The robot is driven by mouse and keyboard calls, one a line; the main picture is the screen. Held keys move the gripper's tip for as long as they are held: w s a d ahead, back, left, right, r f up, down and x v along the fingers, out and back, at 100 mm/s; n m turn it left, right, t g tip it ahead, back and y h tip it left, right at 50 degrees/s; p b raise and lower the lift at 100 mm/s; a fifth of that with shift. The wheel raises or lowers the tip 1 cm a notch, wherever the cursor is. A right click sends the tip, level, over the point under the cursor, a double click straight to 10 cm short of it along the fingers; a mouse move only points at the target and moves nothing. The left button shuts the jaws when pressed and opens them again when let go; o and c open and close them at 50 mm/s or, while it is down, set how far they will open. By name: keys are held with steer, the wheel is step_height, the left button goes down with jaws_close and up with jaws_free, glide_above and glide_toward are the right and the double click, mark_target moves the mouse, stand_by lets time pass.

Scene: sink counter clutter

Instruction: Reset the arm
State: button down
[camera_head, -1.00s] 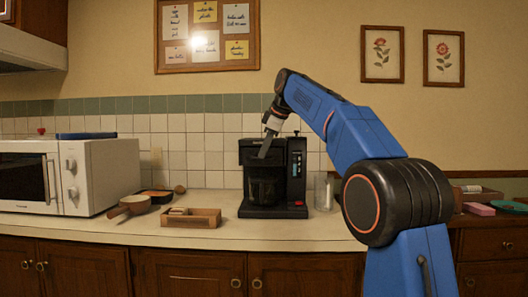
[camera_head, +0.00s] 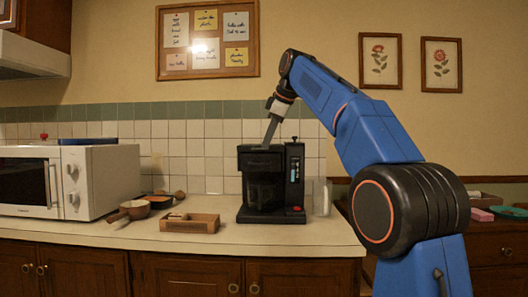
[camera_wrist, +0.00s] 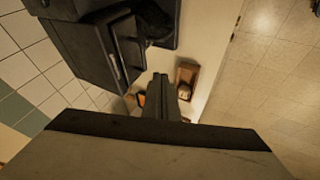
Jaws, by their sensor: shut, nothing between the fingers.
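My blue arm rises from the right in the head view and bends down at its end. My gripper (camera_head: 271,131) points downward just above the top of the black coffee maker (camera_head: 266,182). The fingers are shut with nothing between them. In the wrist view my gripper (camera_wrist: 168,98) shows as two closed fingers, with the coffee maker (camera_wrist: 90,50) to their upper left. The head view does not show clearly whether the fingertips touch the coffee maker.
A wooden tray (camera_head: 166,225), a brown pan (camera_head: 134,208) and a white microwave (camera_head: 100,180) stand on the counter to the left. A clear glass (camera_head: 321,197) stands right of the coffee maker.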

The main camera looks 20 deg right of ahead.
steer(key=s+d+f+m+g+h, duration=0.1)
steer(key=s+f+m, duration=0.3)
steer(key=s+f, duration=0.55)
steer(key=s+d+f+m, duration=0.1)
steer(key=s+f+m, duration=0.35)
steer(key=s, duration=0.85)
steer(key=s+f+m, duration=0.1)
steer(key=s+f, duration=0.6)
steer(key=f, duration=0.4)
steer(key=s+d+f+m+h, duration=0.1)
steer(key=s+f+m, duration=0.1)
steer(key=s+f, duration=0.6)
steer(key=s+d+f+m, duration=0.1)
steer(key=s+f, duration=0.6)
steer(key=f, duration=0.8)
steer(key=shift+s+d+m+g, duration=0.15)
steer(key=shift+s+m+g, duration=0.15)
steer(key=shift+m, duration=0.15)
